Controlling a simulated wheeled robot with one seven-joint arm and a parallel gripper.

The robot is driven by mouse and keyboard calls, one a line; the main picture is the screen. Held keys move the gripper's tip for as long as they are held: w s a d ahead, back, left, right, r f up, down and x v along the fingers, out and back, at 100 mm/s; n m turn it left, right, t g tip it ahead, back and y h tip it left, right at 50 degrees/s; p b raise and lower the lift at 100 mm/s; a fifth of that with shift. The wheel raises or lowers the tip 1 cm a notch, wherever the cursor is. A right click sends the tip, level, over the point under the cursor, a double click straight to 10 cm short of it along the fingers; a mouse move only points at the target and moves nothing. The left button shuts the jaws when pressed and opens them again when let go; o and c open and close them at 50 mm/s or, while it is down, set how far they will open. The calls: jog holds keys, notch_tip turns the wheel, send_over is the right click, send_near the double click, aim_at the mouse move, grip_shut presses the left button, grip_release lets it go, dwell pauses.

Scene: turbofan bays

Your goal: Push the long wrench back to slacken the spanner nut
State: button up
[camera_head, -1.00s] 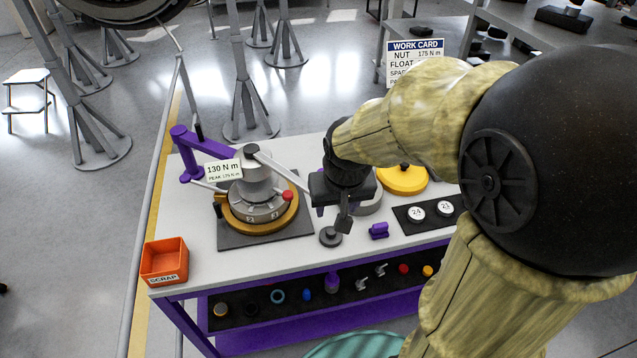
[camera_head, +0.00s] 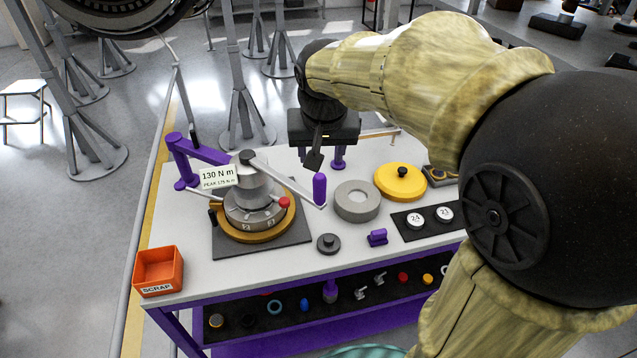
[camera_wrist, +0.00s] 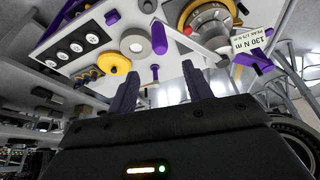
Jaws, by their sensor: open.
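The long wrench is a grey bar (camera_head: 283,176) running from the top of the spanner-nut fixture (camera_head: 252,205) to an upright purple grip (camera_head: 319,189). The grip also shows in the wrist view (camera_wrist: 159,38). The grey fixture has a gold ring and sits on a dark square plate. A readout card (camera_head: 217,177) beside it says 130 N m. My gripper (camera_head: 320,157) hangs behind the grip, apart from it. Its open fingers (camera_wrist: 160,88) hold nothing in the wrist view. The nut itself is hard to make out.
A purple reaction arm (camera_head: 190,155) stands left of the fixture. A grey ring (camera_head: 356,201), a yellow lidded disc (camera_head: 400,181) and a small dark knob (camera_head: 328,243) lie to the right. An orange scrap bin (camera_head: 159,270) stands at the front left corner.

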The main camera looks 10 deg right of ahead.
aim_at(319, 185)
jog(key=p+x, duration=0.2)
jog(key=x, duration=1.3)
jog(key=shift+d+f, duration=0.1)
jog(key=shift+f, duration=0.2)
grip_shut()
